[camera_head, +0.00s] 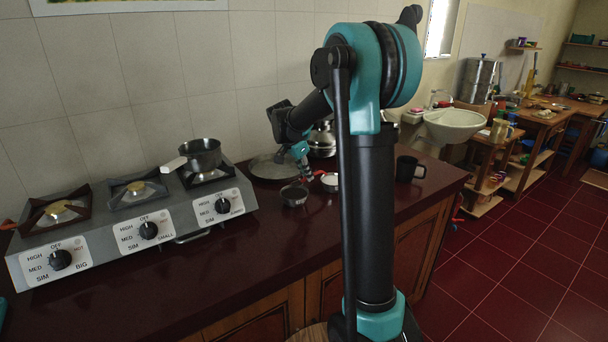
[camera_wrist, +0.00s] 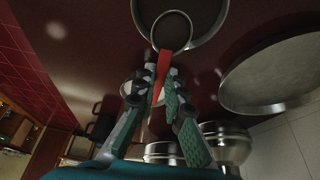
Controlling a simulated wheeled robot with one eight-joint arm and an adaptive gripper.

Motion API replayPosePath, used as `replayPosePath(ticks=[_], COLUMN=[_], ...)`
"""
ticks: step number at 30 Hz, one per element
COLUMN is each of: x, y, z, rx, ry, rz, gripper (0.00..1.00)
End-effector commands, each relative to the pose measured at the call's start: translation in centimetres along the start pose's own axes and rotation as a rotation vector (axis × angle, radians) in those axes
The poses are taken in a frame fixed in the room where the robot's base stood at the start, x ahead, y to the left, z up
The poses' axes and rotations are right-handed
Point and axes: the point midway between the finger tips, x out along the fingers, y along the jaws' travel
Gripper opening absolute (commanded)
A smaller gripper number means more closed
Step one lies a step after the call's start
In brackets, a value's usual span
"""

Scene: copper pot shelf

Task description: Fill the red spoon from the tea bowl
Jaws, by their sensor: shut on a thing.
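My gripper (camera_wrist: 163,88) is shut on the red handle of the spoon (camera_wrist: 165,68). The spoon's round cup is at the top of the wrist view, overlapping a larger round bowl (camera_wrist: 218,22), probably the tea bowl. I cannot tell whether the cup is inside it or above it, or what the cup holds. In the head view a small metal bowl (camera_head: 294,196) stands on the counter just below my gripper (camera_head: 304,168). A small white-rimmed bowl (camera_head: 330,182) stands to its right and is partly hidden behind the fingers in the wrist view.
A large flat lid (camera_head: 272,167) lies behind the bowls, with shiny pots (camera_head: 321,141) near the wall. A black mug (camera_head: 406,169) stands to the right. The stove (camera_head: 130,225) with a saucepan (camera_head: 201,154) is at the left. The counter front is clear.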

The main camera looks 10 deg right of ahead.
Motion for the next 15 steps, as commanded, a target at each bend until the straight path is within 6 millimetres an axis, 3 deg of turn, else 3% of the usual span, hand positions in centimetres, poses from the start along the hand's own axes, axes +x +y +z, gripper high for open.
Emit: replayPosePath(ticks=[5, 15], x=[0.1, -0.8], y=[0.1, -1.2], z=[-0.2, 2.0], rx=[0.000, 0.000], ry=[0.000, 0.000], rz=[0.000, 0.000], gripper=[0.00, 0.00])
